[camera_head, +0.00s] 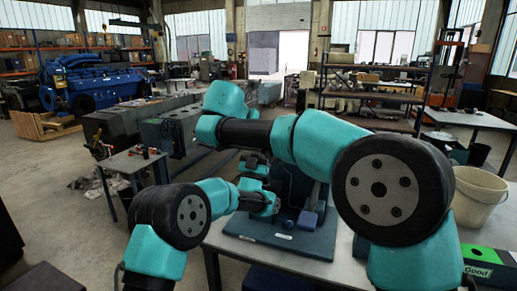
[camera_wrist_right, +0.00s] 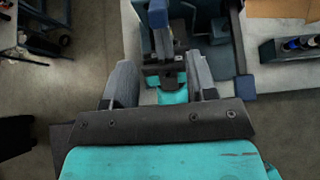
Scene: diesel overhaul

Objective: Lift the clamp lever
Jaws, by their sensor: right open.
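A dark blue fixture (camera_head: 285,237) with a flat base and an upright back stands on the grey table. It also shows in the right wrist view (camera_wrist_right: 215,58). A grey lever-like bar with a blue end (camera_wrist_right: 157,18) rises ahead of my right gripper; I cannot tell for sure that it is the clamp lever. My right gripper (camera_wrist_right: 159,62) is open, its two grey fingers spread over the fixture, with nothing visibly gripped.
A second grey bar with a blue end (camera_wrist_right: 245,85) lies right of my right gripper. A cream bucket (camera_head: 480,196) and a green box marked "Good" (camera_head: 485,262) stand at the right. A small side table (camera_head: 133,160) is at the left.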

